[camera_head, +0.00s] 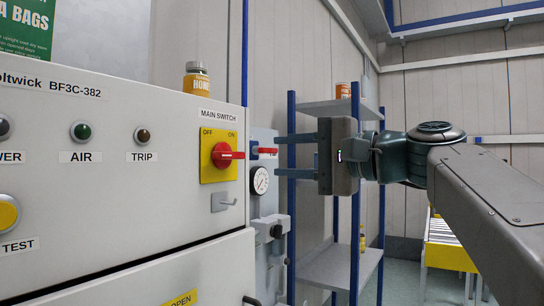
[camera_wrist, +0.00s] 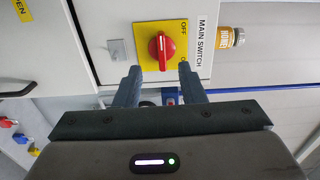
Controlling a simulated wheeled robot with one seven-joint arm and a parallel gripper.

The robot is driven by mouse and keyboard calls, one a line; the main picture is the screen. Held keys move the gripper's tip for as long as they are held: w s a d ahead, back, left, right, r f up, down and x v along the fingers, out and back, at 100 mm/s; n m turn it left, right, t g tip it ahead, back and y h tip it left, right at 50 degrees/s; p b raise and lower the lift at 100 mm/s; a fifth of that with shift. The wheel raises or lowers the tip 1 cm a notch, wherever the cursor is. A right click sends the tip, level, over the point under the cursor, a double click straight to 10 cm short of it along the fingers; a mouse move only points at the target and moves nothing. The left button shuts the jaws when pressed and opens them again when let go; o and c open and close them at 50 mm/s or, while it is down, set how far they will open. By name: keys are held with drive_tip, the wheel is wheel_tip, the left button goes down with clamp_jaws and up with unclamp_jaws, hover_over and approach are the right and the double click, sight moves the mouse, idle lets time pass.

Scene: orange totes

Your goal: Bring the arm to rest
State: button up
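My gripper (camera_head: 280,156) is held out level to the left from my arm in the head view. Its two fingers are apart, with nothing between them. In the wrist view the gripper (camera_wrist: 158,80) is also open and empty, facing the grey cabinet (camera_head: 110,190). The red main switch knob (camera_head: 226,155) sits on a yellow plate (camera_head: 209,172) marked OFF and ON, and its handle points right in the head view. The knob also shows in the wrist view (camera_wrist: 161,47), just beyond the fingertips. The fingers look apart from it.
A honey jar (camera_head: 196,80) stands on top of the cabinet. A pressure gauge (camera_head: 260,181) and a small red valve handle (camera_head: 266,151) are on the wall panel behind the fingers. A blue-posted shelf (camera_head: 335,265) stands behind my gripper. A yellow-edged roller conveyor (camera_head: 447,257) is at the right.

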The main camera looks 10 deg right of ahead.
drive_tip(key=shift+f, duration=0.1)
idle(0.3)
wheel_tip(320, 180, down, 16)
drive_tip(key=g+h+p, duration=0.3)
drive_tip(key=h+p, duration=0.4)
drive_tip(key=p, duration=0.1)
drive_tip(key=s+d+f+n+g+h+p, duration=0.2)
drive_tip(key=s+d+f+n+h+p, duration=0.1)
drive_tip(key=s+f, duration=0.4)
drive_tip(key=s+d+f+n+g+h+p, duration=0.3)
drive_tip(key=s+f, duration=0.4)
drive_tip(key=f, duration=0.3)
drive_tip(key=shift+s+d+f+n+h+p, duration=0.15)
drive_tip(key=shift+d+n+h+p, duration=0.35)
drive_tip(key=shift+p, duration=0.65)
